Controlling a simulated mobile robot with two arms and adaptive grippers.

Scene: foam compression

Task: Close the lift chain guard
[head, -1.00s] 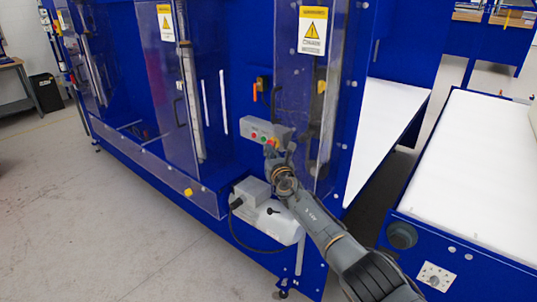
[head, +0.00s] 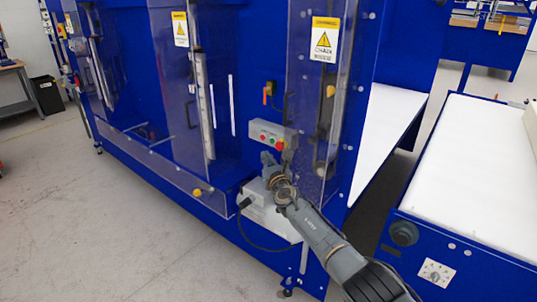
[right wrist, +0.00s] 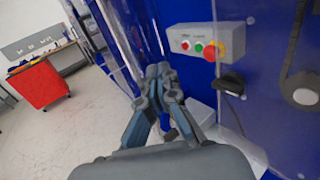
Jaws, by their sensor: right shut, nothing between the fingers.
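A tall clear guard panel (head: 308,95) with a yellow warning label is at the right front of the blue machine. A dark chain-like strip and a wheel show through it. In the right wrist view the clear panel (right wrist: 275,130) fills the right side, with a black handle (right wrist: 230,84) on its left part. I cannot tell whether the panel is fully shut. My right gripper (head: 277,157) is shut and empty, just below the grey button box and left of the panel's lower part. In the right wrist view its fingers (right wrist: 158,72) point away, apart from the handle. My left gripper is not in view.
The grey button box (head: 269,135) with red and green buttons is just above my right gripper. A white motor housing (head: 272,222) with a black cable is below it. A white-topped conveyor (head: 470,170) stands at right. Open floor (head: 110,220) lies at front left.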

